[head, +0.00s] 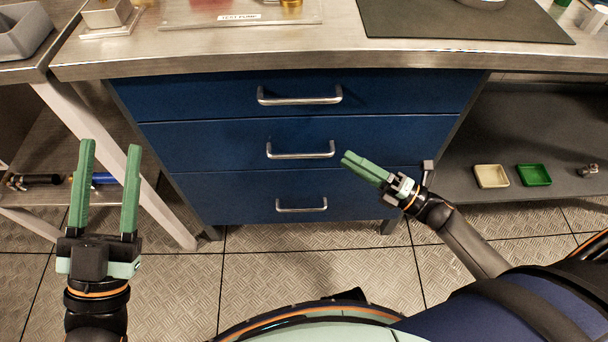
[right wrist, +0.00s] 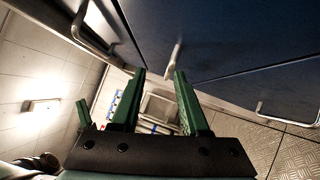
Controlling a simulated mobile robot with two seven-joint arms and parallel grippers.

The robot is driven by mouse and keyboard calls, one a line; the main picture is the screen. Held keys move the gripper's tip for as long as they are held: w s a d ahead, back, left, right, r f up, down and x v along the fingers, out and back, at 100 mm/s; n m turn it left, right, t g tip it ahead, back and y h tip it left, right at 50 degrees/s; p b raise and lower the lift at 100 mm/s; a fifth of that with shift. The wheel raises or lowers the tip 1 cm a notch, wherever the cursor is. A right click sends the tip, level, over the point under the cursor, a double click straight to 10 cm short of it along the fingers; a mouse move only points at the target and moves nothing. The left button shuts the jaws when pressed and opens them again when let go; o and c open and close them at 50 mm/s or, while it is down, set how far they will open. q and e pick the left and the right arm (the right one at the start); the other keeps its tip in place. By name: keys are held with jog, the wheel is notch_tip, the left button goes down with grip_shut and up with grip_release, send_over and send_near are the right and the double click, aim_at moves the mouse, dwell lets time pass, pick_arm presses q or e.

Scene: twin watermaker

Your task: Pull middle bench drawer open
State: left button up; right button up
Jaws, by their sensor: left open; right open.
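The blue bench drawer unit has three drawers, all closed flush. The middle drawer (head: 220,150) has a silver bar handle (head: 300,155). My right gripper (head: 350,160) is open and empty, just right of that handle and apart from it in the head view. In the right wrist view the open fingers of my right gripper (right wrist: 158,75) point towards a silver handle (right wrist: 174,62) on a blue front, which lies beyond the fingertips. My left gripper (head: 112,145) is open and empty at the left, in front of the bench leg, with its fingers pointing up.
The top drawer handle (head: 300,96) and bottom drawer handle (head: 302,206) are above and below. The steel bench top (head: 335,50) overhangs the drawers. A shelf at the right holds a cream tray (head: 491,176) and a green tray (head: 534,175). The tiled floor (head: 270,265) in front is clear.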

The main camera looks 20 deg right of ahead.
aim_at(304, 154)
pick_arm(q)
jog(key=s+m+h+b, duration=0.2)
jog(key=h, duration=0.1)
jog(key=s+r+m+h+b, duration=0.1)
jog(key=shift+s+d+h, duration=0.35)
jog(key=shift+s+h, duration=0.05)
pick_arm(e)
jog(key=w+a+n+g+y, duration=0.1)
jog(key=w+a+n, duration=0.1)
jog(key=a, duration=0.1)
jog(key=w+a+n+g+y, duration=0.1)
jog(key=w+a+n, duration=0.1)
jog(key=a, duration=0.1)
jog(key=w+a+n+g+y, duration=0.1)
jog(key=w+a+n, duration=0.1)
jog(key=a, duration=0.1)
jog(key=shift+a+f, duration=0.2)
jog(key=shift+f, duration=0.1)
jog(key=shift+c, duration=0.4)
grip_shut()
